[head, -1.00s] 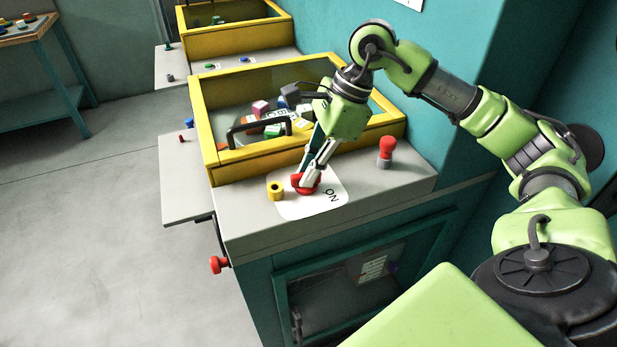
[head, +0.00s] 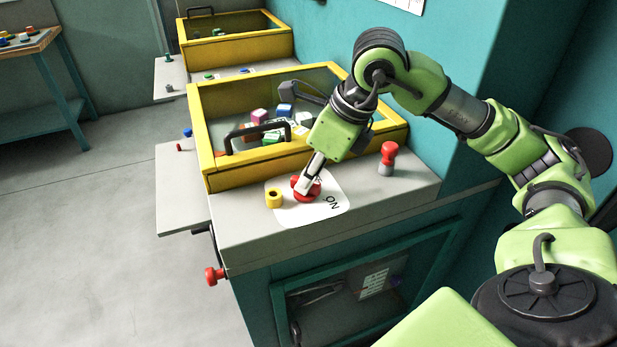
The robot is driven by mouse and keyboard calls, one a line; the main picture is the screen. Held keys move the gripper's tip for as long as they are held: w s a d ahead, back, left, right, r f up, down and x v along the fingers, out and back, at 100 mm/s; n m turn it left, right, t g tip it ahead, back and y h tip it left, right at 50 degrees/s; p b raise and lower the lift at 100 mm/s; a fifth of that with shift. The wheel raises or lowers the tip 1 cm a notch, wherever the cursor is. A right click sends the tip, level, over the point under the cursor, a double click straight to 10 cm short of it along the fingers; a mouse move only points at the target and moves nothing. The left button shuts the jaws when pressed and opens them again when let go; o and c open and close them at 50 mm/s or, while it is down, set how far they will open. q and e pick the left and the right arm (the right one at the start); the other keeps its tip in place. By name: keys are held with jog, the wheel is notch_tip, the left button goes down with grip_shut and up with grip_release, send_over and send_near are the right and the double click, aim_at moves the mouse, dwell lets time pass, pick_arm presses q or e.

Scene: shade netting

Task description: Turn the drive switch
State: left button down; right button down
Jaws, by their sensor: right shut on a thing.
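The drive switch is a red knob (head: 299,194) on a white label plate (head: 318,214) marked ON, on top of the grey machine counter. My right gripper (head: 309,186) comes down from above and is shut on the red knob, covering part of it. My left gripper is not in view.
A small yellow ring-shaped part (head: 273,197) stands just left of the knob. A red and grey upright knob (head: 387,158) stands to the right. A yellow-framed bin (head: 250,172) with coloured blocks and a black handle lies behind. A red-ended lever (head: 214,274) sticks out at the counter's left side.

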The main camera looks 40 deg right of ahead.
jog(key=shift+r, duration=0.1)
dwell(0.3)
jog(key=c, duration=2.4)
grip_release()
jog(key=shift+o, duration=0.2)
jog(key=v, duration=1.2)
jog(key=shift+d, duration=0.1)
